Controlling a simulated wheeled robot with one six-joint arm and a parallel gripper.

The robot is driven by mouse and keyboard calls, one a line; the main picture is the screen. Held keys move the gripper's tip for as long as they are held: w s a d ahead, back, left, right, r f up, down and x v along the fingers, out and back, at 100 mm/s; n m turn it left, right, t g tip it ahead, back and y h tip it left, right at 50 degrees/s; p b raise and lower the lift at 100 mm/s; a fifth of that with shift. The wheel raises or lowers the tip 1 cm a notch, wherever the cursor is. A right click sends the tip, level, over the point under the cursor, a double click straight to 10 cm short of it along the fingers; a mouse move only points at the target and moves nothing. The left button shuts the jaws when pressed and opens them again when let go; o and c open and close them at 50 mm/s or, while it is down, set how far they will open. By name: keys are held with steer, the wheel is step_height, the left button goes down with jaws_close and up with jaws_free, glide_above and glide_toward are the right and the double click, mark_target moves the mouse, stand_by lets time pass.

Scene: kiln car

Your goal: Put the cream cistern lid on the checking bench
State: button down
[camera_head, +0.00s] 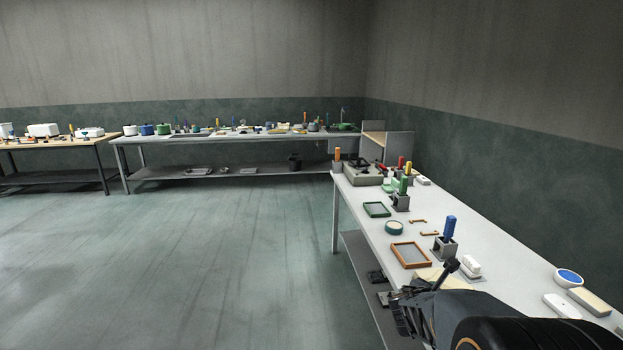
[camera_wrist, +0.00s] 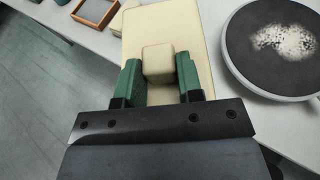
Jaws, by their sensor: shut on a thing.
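My gripper (camera_wrist: 158,72) has its two green fingers closed on the square knob of the cream cistern lid (camera_wrist: 200,30) in the wrist view. The lid is a flat cream slab that reaches beyond the fingers over a pale bench top. Whether it touches the bench I cannot tell. In the head view my gripper (camera_head: 408,305) is at the near edge of the right-hand bench (camera_head: 505,262), and a cream piece of the lid (camera_head: 432,275) shows behind it. The frames do not label which bench is the checking bench.
A round dark-topped disc (camera_wrist: 276,40) lies close right of the lid. A brown-framed tray (camera_head: 411,255), a blue-handled tool in a holder (camera_head: 448,230) and a white block (camera_head: 471,268) stand nearby. A long bench (camera_head: 240,136) runs along the back wall. The floor at left is clear.

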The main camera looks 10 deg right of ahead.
steer(key=w+a+f+n+t+y, duration=0.1)
steer(key=a+n+y, duration=0.1)
steer(key=a, duration=0.5)
steer(key=w+a+f+n+t+y, duration=0.2)
steer(key=a+n, duration=0.1)
steer(key=a, duration=0.4)
steer(key=w+a+f+n+t+y+p, duration=0.1)
steer(key=w+a+f+n+t+y, duration=0.1)
steer(key=a, duration=0.5)
steer(key=shift+w+a+n+y, duration=0.2)
steer(key=shift+a+n+y, duration=0.1)
steer(key=shift+y, duration=0.2)
steer(key=shift+f, duration=0.1)
